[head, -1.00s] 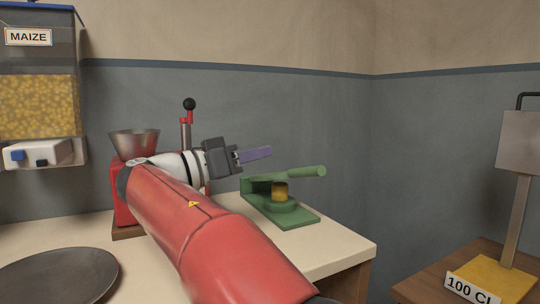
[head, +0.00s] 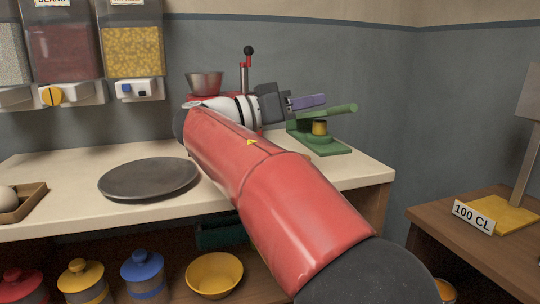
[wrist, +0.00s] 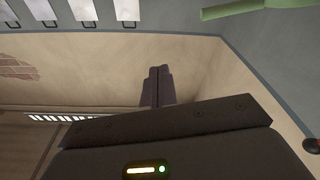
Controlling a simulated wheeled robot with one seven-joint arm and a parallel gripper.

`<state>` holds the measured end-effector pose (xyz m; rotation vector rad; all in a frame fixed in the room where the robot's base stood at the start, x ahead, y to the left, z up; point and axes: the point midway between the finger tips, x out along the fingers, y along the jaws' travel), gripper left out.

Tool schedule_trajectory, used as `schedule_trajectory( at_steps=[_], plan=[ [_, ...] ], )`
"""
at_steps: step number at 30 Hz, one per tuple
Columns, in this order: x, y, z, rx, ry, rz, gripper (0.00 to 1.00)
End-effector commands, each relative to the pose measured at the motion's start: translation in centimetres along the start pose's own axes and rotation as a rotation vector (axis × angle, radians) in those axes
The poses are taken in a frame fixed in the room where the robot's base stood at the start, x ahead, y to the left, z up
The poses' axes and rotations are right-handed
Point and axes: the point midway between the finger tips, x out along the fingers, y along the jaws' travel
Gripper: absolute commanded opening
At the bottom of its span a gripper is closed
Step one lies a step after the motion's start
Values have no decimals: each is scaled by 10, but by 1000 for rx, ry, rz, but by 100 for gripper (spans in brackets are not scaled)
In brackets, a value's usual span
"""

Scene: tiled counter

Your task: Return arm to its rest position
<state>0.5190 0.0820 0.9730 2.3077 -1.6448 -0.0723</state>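My gripper (head: 308,102) is at the end of my red arm, raised over the back right of the counter (head: 60,165). Its purple fingers point right and slightly up. In the wrist view the two fingers (wrist: 157,86) lie together with nothing seen between them. In the head view the gripper appears just left of and above the green press (head: 322,147); the gap in depth is hard to judge. My arm hides part of the red machine with a metal funnel (head: 205,82).
A dark round plate (head: 150,179) lies on the counter. Dispensers, one with maize (head: 133,50), hang at the left. Below are lidded jars (head: 143,273) and a yellow bowl (head: 215,274). A wooden side table (head: 465,245) with a "100 CL" sign (head: 473,217) stands right.

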Motion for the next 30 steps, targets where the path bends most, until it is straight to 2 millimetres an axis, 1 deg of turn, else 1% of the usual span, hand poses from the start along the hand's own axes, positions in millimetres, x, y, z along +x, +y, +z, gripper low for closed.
schedule_trajectory(
  at_steps=[1,5,10,14,17,20,23,24,26,27,29,30],
  plan=[
    [2,0,1,-4,-4,-1,0],
    [20,4,15,-75,-65,-34,0],
    [41,10,37,-173,-153,-94,0],
    [61,19,64,-269,-248,-162,0],
    [74,29,91,-351,-337,-238,0],
    [83,44,123,-433,-436,-335,0],
    [86,65,164,-512,-553,-465,0],
    [83,76,183,-540,-604,-533,0],
    [74,94,214,-569,-683,-650,0],
    [64,107,236,-580,-732,-736,0],
    [45,124,265,-574,-792,-861,0],
    [32,134,282,-560,-822,-937,0]
  ],
)
